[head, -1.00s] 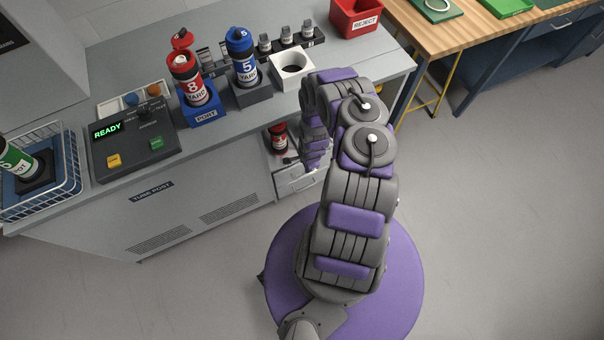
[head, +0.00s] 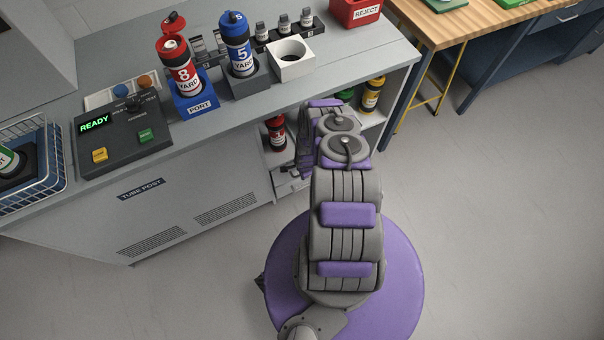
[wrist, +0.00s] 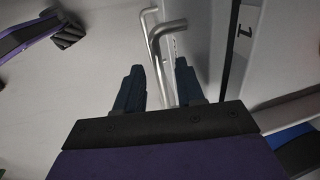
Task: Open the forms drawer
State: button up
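The forms drawer's pale front (head: 290,185) shows in the head view, low in the cabinet under the open shelf, mostly behind my arm. Its label cannot be read there. In the wrist view a bent metal bar handle (wrist: 157,50) stands out from a pale front (wrist: 205,35). My gripper (wrist: 158,78) is open, with one dark finger on each side of the handle. The bar passes between the fingers, and I cannot tell whether either touches it. In the head view the gripper's fingers are hidden by my arm.
A red bottle (head: 277,133) and a yellow bottle (head: 373,94) stand on the shelf above the drawer. The grey counter (head: 225,105) overhangs the shelf. A wooden bench (head: 450,25) stands at the right. The floor (head: 480,220) to the right is clear.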

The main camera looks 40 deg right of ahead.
jog(key=shift+f, duration=0.35)
grip_shut()
dwell(0.6)
